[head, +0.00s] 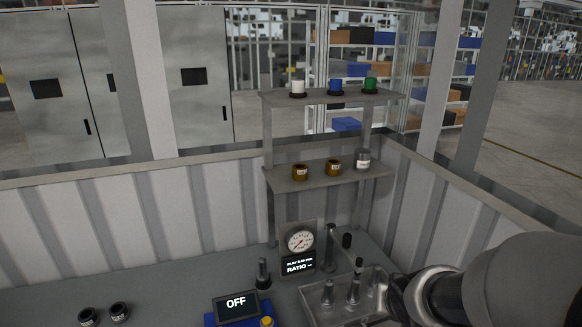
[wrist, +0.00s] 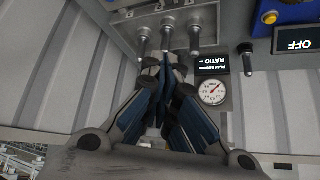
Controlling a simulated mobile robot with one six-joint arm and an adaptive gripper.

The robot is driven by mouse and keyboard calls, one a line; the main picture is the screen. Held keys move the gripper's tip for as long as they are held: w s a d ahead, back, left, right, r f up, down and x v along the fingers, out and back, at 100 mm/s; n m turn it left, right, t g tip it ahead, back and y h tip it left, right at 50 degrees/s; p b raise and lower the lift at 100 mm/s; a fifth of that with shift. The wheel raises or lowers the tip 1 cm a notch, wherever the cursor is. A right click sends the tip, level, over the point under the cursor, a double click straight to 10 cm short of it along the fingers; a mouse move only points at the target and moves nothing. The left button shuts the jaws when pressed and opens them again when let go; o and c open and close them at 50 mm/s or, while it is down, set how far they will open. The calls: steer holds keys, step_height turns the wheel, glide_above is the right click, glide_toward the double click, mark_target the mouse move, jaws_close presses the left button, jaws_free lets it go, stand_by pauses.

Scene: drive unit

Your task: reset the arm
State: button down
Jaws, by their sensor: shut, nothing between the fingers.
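My arm (head: 500,285) reaches in from the lower right of the head view, over the right end of the bench. My gripper (wrist: 166,62) shows in the wrist view with its dark blue fingers drawn together and nothing between them. The fingertips appear close to a row of upright metal pins (wrist: 194,38), apparently the same as the pins in the grey tray (head: 312,298). I cannot tell whether they touch. The gripper's fingers are not clearly seen in the head view.
An OFF display (head: 236,304) sits on a blue box. A two-level shelf (head: 330,178) holds several small jars and caps. Corrugated walls (head: 120,225) enclose the bench. Two dark jars (head: 119,312) stand front left.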

steer(key=s+a+n+g+b, duration=0.1)
steer(key=s+a+b, duration=0.2)
steer(key=s, duration=0.8)
steer(key=s+a+n+g+y+b, duration=0.1)
steer(key=s+a+b, duration=0.2)
steer(key=s, duration=0.8)
steer(key=shift+n+g+b, duration=0.3)
steer(key=shift+g+b, duration=0.1)
steer(key=shift+b, duration=0.8)
